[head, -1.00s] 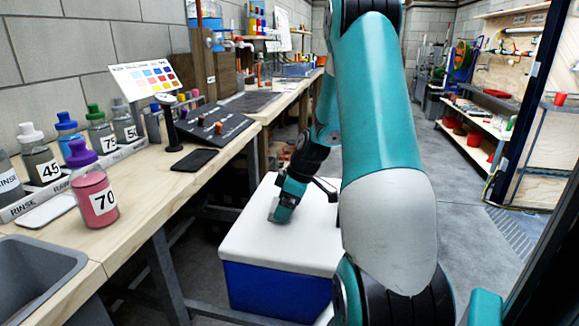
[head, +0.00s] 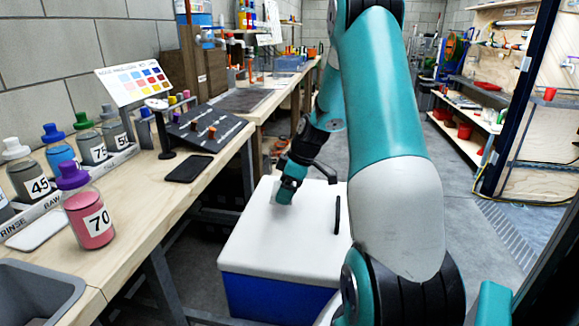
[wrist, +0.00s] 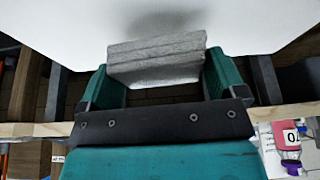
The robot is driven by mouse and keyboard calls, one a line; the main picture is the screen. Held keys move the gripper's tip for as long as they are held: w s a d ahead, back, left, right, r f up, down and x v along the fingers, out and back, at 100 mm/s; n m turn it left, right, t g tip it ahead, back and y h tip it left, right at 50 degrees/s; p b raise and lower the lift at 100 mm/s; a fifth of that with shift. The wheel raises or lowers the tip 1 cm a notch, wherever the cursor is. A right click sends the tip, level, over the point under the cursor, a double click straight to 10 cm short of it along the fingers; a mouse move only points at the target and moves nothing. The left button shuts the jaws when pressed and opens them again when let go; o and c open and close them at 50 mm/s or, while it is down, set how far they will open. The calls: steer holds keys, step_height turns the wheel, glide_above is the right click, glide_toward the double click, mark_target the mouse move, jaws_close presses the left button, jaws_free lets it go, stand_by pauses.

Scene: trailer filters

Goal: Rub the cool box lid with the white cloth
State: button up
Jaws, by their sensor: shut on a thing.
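The cool box has a blue body (head: 270,296) and a flat white lid (head: 275,245), and stands on the floor beside the bench. My gripper (head: 287,190) is over the far part of the lid, pointing down. In the wrist view my gripper (wrist: 165,80) is shut on the folded, greyish-white cloth (wrist: 157,60). The white lid (wrist: 265,20) fills the top of that view, with a soft shadow just beyond the cloth. I cannot tell whether the cloth touches the lid. The cloth is hardly discernible in the head view.
A thin black upright piece (head: 337,215) shows at the lid's right side, near my arm. The wooden bench (head: 150,205) on the left holds a pink bottle marked 70 (head: 90,218), other bottles, a black phone-like slab (head: 188,169) and a grey tub (head: 35,290).

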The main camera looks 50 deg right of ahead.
steer(key=shift+r+p, duration=1.45)
steer(key=shift+r, duration=0.65)
